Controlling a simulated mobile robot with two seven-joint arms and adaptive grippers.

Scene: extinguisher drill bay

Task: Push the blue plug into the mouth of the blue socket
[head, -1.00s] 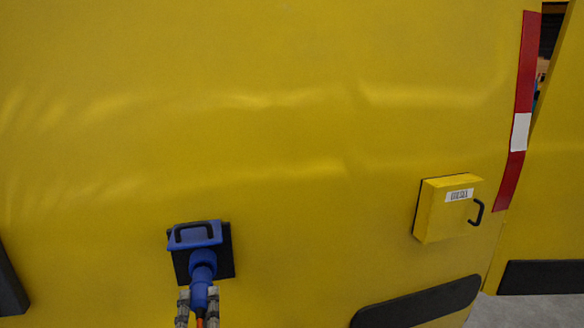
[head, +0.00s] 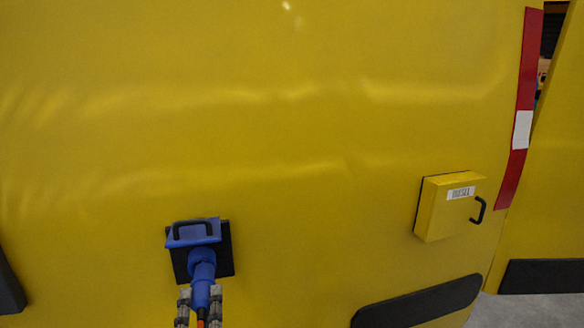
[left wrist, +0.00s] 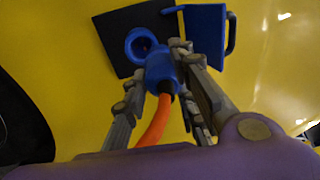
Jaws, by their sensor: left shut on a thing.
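The blue socket (head: 201,255) sits on a black plate (head: 226,262) on the yellow panel. Its lid (head: 194,235), with a black handle, stands open above it. The left wrist view shows the socket's round mouth (left wrist: 131,38) and its dark inside. My left gripper (head: 200,297) is shut on the blue plug (head: 200,294), which also shows in the left wrist view (left wrist: 158,72). An orange cable (left wrist: 155,125) trails from the plug. The plug overlaps the lower right of the mouth's rim in that view; I cannot tell whether they touch. My right gripper is not in view.
A yellow box (head: 445,207) with a label and black handle sticks out from the panel at the right. A black strip (head: 418,303) lies below it. A red and white strip (head: 517,110) runs along the panel's right edge. The panel above the socket is clear.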

